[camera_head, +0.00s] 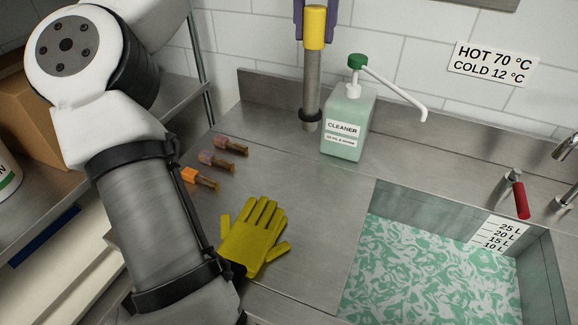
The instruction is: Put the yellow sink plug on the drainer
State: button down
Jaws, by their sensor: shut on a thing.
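The yellow sink plug (314,28) is a long upright grey pipe with a yellow top and a black ring near its lower end. It hangs at the top centre in the head view, left of the cleaner bottle. My gripper (315,20) shows only as purple fingers on both sides of the yellow top, shut on it; the rest is cut off by the frame. The drainer (300,185) is the flat steel board left of the sink. The plug's lower end appears over the drainer's back part; I cannot tell whether it touches.
A green cleaner bottle (345,120) with a long spout stands right of the plug. The sink (550,265) holds foamy green water. A red-handled lever (520,198) is behind it.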

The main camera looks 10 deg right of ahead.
aim_at(313, 67)
notch_tip(313, 67, down, 20)
jog(key=shift+r+p, duration=0.25)
jog(key=shift+p, duration=0.7)
jog(key=shift+f, duration=0.1)
jog(key=c, duration=1)
grip_release()
jog(key=shift+f, duration=0.1)
jog(key=shift+o, duration=0.2)
notch_tip(313, 67, up, 12)
jog(key=shift+r+b, duration=0.2)
jog(key=shift+b, duration=1)
